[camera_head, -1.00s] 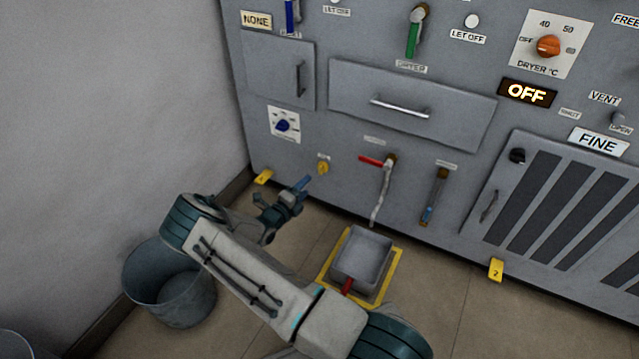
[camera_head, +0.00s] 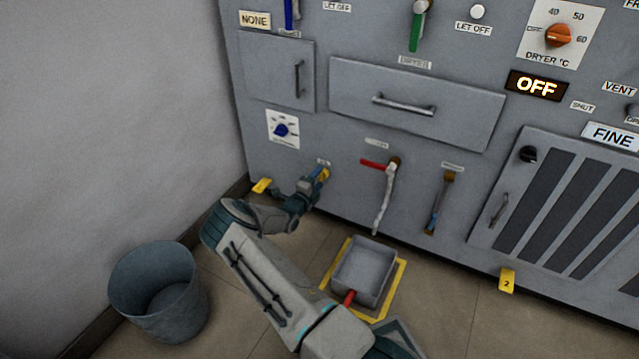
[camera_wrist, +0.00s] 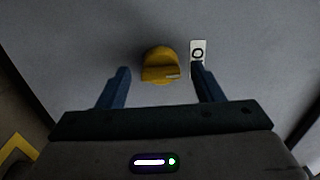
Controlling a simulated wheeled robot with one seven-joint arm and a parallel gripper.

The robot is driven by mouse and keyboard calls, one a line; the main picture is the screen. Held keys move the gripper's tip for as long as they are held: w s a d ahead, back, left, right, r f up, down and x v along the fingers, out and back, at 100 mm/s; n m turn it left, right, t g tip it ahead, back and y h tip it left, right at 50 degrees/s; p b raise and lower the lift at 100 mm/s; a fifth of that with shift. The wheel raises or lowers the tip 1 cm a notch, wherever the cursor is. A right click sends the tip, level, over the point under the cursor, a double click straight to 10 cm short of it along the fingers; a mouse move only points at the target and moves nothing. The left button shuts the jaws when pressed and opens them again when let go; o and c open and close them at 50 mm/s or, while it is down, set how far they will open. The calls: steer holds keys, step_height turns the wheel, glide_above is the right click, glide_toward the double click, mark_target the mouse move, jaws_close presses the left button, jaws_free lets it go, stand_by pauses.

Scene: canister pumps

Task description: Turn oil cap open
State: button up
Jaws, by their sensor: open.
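The oil cap (camera_wrist: 160,64) is a yellow round knob with a raised grip on the grey panel. In the wrist view it sits between and just beyond my open fingers, with a gap on both sides. My gripper (camera_wrist: 162,84) has blue fingers, spread apart and empty. In the head view my gripper (camera_head: 319,177) is at the panel, right in front of the oil cap (camera_head: 326,173), which is partly hidden by the fingers. I cannot tell if a finger touches it.
A red-handled valve (camera_head: 375,164) with a pale hose is right of the cap. A grey tray (camera_head: 364,270) stands on the floor in a yellow outline. A blue dial (camera_head: 281,130) is up and left. A bucket (camera_head: 158,300) stands at left. A white label (camera_wrist: 197,50) is beside the cap.

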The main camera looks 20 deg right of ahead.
steer(key=shift+w+d, duration=0.4)
steer(key=shift+d, duration=0.05)
steer(key=c, duration=1)
steer(key=shift+o, duration=0.2)
